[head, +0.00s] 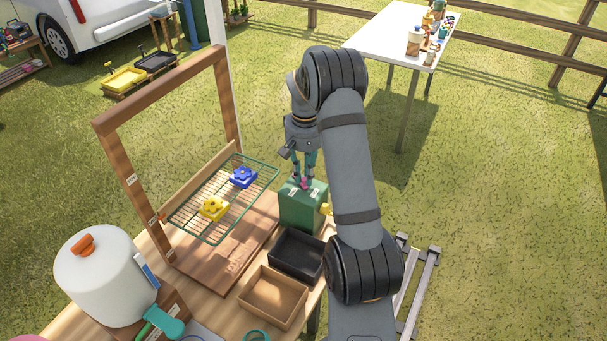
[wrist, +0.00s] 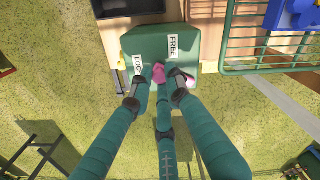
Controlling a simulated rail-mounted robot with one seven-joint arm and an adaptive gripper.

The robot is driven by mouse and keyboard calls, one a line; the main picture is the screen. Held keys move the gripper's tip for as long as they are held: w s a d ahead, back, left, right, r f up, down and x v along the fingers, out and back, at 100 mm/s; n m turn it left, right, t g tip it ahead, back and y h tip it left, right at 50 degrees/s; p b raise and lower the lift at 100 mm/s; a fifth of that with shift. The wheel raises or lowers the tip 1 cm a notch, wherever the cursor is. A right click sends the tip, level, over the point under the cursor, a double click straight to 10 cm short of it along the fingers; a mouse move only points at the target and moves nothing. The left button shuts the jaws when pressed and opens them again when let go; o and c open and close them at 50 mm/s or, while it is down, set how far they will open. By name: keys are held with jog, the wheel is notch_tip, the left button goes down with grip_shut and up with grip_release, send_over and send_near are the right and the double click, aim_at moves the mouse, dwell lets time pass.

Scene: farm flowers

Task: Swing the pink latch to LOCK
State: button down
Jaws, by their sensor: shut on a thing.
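The green box (head: 301,206) stands at the right end of the wooden bench. The pink latch (wrist: 158,73) is on its top, mostly covered by my fingers; a second bit of pink shows just to the right. A LOCK label (wrist: 138,65) is on the left of the box top in the wrist view, and a label that seems to read FREE (wrist: 173,45) is on the right. My gripper (head: 303,181) points down at the box top, shut on the latch. The latch's exact angle is hard to tell behind the fingers.
A green wire rack (head: 190,222) holds a yellow flower piece (head: 214,208) and a blue one (head: 243,177) inside a wooden frame (head: 122,160). A black tray (head: 297,257) and a brown tray (head: 273,298) sit in front. A yellow knob (head: 326,209) sticks out from the box's side.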

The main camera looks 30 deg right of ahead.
aim_at(305, 179)
dwell(0.4)
jog(key=c, duration=1.9)
grip_release()
jog(key=shift+d, duration=0.1)
jog(key=shift+c, duration=0.2)
notch_tip(305, 179, up, 12)
notch_tip(305, 179, down, 12)
jog(key=shift+f, duration=0.1)
